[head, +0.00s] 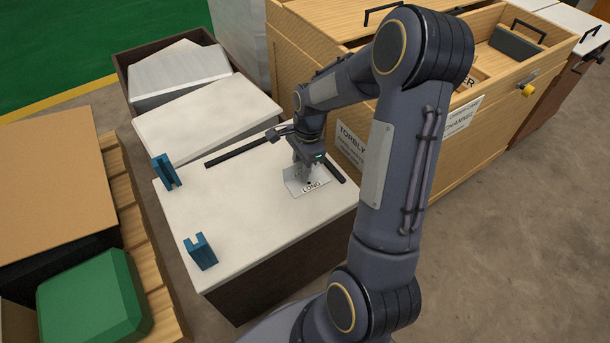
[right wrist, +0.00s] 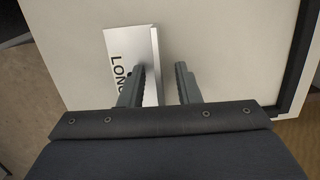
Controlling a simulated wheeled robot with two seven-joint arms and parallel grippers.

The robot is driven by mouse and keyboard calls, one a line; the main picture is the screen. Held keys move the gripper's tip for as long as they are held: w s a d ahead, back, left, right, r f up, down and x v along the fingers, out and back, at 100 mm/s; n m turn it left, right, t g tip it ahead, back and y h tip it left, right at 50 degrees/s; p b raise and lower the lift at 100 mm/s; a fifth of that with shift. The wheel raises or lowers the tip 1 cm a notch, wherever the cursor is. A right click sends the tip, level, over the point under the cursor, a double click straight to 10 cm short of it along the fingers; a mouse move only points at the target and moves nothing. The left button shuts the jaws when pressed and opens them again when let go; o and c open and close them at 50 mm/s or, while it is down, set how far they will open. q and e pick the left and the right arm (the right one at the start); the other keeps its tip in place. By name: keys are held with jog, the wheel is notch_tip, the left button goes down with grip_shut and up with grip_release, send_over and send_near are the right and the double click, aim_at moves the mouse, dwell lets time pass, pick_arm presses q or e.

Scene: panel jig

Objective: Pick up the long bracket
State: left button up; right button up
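The long bracket (head: 300,184) is a light metal plate with the word LONG on it, lying on the white tabletop near its right edge. In the right wrist view the bracket (right wrist: 130,55) shows a flat face and a raised flange along one side. My right gripper (head: 302,178) is low over the bracket. In the right wrist view the right gripper (right wrist: 160,72) is open, with one finger over the labelled face and the other beyond the flange. The flange shows between the fingers, with a gap to the far finger. Contact with the near finger is unclear. My left gripper is not in view.
The white table (head: 235,215) carries two blue slotted blocks (head: 166,172) (head: 201,251) at its left and front. A dark bar (head: 240,152) runs along its back. A wooden cabinet (head: 335,110) stands close behind. The table's middle is clear.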

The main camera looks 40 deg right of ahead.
grip_shut()
jog(key=shift+r, duration=0.1)
